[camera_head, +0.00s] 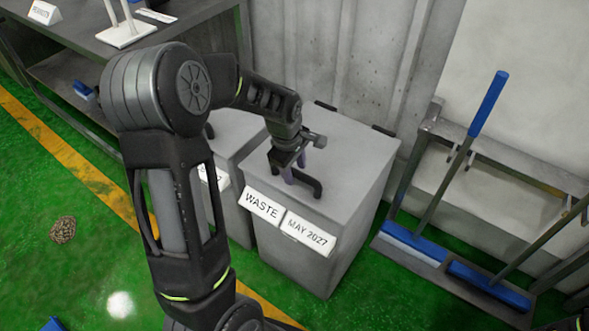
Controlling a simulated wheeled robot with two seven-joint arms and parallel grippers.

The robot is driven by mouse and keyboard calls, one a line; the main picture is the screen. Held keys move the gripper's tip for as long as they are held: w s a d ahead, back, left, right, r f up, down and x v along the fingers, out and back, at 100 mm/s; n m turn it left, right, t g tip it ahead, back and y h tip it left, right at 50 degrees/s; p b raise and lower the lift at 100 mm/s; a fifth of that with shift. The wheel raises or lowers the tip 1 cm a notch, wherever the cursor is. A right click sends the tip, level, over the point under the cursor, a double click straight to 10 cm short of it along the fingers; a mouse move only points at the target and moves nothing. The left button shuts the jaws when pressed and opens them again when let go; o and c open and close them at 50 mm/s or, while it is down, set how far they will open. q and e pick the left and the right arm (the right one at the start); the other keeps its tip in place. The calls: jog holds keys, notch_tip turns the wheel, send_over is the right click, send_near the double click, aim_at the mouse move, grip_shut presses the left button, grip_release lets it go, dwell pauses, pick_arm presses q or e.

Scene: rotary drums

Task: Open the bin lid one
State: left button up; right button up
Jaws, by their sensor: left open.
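A grey waste bin (345,237) stands against the wall, with white labels reading WASTE and MAY 2027 on its front. Its flat grey lid (350,150) lies closed on top, with dark hinges at the back edge. A dark handle (310,183) sits near the lid's front edge. My left gripper (294,172) is open and points down at the handle; I cannot tell whether it touches it. A second grey bin (233,205) stands to the left, partly hidden by my left arm. My right gripper is not in view.
A rack with blue-headed brooms (425,243) stands to the right of the bin. A grey table (90,42) with a white stand is at the upper left. Green floor with a yellow line (60,150) is open at the left. A small brown object (63,229) lies there.

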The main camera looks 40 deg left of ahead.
pick_arm(q)
jog(key=shift+c, duration=0.4)
grip_shut()
dwell(1.0)
